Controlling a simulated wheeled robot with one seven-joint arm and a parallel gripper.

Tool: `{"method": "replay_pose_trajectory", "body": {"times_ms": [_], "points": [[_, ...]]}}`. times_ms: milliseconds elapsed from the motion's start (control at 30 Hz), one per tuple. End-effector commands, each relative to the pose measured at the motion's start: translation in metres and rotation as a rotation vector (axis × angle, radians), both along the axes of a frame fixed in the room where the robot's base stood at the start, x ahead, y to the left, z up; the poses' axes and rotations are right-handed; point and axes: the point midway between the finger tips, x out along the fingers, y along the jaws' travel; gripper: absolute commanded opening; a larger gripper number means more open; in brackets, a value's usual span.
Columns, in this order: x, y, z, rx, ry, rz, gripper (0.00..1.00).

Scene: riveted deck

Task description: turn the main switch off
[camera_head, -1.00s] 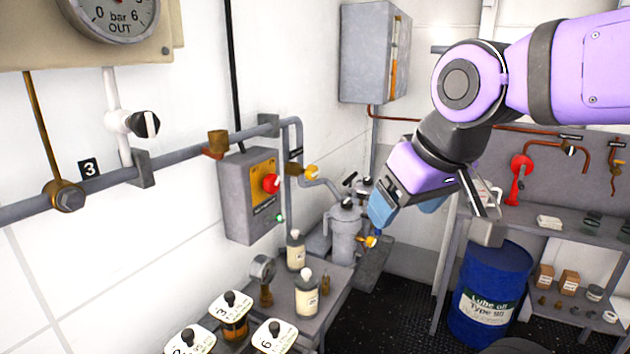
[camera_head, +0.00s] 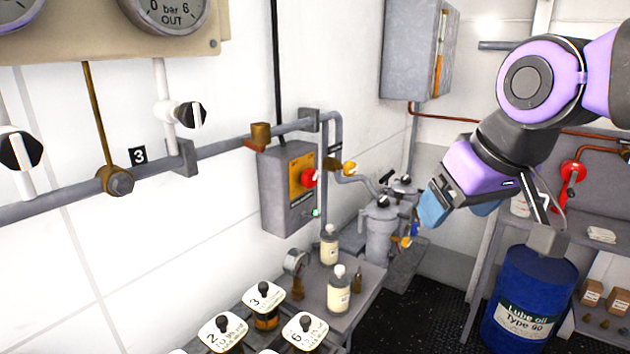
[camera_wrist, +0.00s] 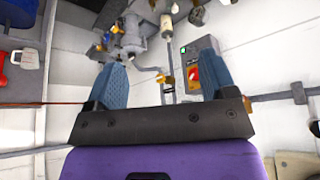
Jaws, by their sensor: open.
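The main switch is a red rotary knob (camera_head: 308,179) on a yellow plate, on the front of a grey box (camera_head: 285,205) fixed to the left wall. A small lamp sits low on the box. My gripper (camera_head: 460,210) is in the air to the right of the box, well apart from it, with blue fingers pointing down. In the wrist view my gripper (camera_wrist: 164,75) is open and empty. The switch box also shows there, with a green lamp (camera_wrist: 184,50) lit and the red knob partly behind the right finger.
A grey pipe (camera_head: 225,150) runs along the wall beside the box. Below stands a bench with bottles (camera_head: 330,245) and numbered lids (camera_head: 265,297). Grey filter housings (camera_head: 380,230) stand between box and gripper. A blue drum (camera_head: 528,300) is at right. Dark floor shows between.

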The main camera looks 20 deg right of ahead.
Motion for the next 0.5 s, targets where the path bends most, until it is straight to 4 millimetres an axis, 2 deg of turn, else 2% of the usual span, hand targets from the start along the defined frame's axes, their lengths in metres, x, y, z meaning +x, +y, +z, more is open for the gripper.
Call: {"method": "replay_pose_trajectory", "body": {"times_ms": [167, 500], "points": [[0.03, -0.009, -0.002, -0.023, -0.06, -0.06, 0.78], [0.14, -0.035, -0.011, -0.036, -0.338, -0.189, 0.78]]}}
